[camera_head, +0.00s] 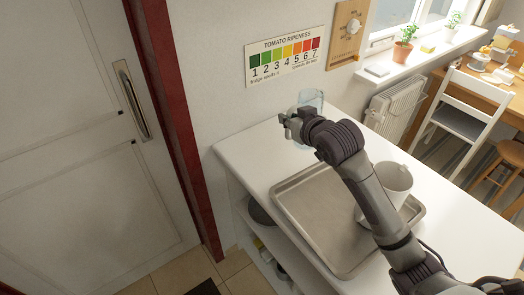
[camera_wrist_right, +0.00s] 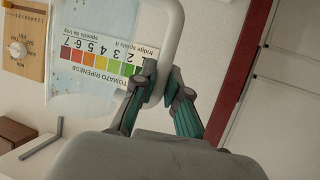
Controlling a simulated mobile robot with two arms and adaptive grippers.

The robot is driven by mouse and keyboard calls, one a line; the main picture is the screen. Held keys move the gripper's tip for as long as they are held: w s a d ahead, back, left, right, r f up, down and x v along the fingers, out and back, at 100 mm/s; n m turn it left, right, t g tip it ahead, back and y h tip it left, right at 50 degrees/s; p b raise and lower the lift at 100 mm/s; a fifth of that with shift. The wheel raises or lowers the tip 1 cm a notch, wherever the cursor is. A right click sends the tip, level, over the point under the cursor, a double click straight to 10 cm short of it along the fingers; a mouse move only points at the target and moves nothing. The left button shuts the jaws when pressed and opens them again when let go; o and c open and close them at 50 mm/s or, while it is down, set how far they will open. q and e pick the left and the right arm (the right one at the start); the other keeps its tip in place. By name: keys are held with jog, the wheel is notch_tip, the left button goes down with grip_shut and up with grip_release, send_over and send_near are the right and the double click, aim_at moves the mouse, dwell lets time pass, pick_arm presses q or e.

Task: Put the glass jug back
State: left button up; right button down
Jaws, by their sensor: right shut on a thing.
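The clear glass jug (camera_head: 312,97) is at the far end of the white counter, by the wall, partly hidden behind my right gripper (camera_head: 291,122). In the right wrist view the jug (camera_wrist_right: 105,35) is see-through, with the wall chart visible through it. Its pale handle (camera_wrist_right: 176,45) runs down between the fingers of my right gripper (camera_wrist_right: 163,90), which is shut on the handle. I cannot tell whether the jug's base touches the counter. My left gripper is not in view.
A metal tray (camera_head: 300,215) lies on the white counter (camera_head: 245,148), with a white pitcher (camera_head: 394,183) at its right side, partly behind my right arm. A ripeness chart (camera_head: 285,57) hangs on the wall. A radiator (camera_head: 398,103) and a white chair (camera_head: 462,118) stand beyond.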

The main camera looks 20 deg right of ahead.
jog(key=shift+w+a, duration=0.1)
jog(key=w+a+f+p, duration=0.3)
jog(key=w+a+f, duration=0.4)
jog(key=f, duration=0.3)
jog(key=shift+w+a+f+p, duration=0.15)
jog(key=shift+a+f+p, duration=0.15)
jog(key=shift+a, duration=0.55)
jog(key=shift+f, duration=0.15)
jog(key=c, duration=1.2)
grip_release()
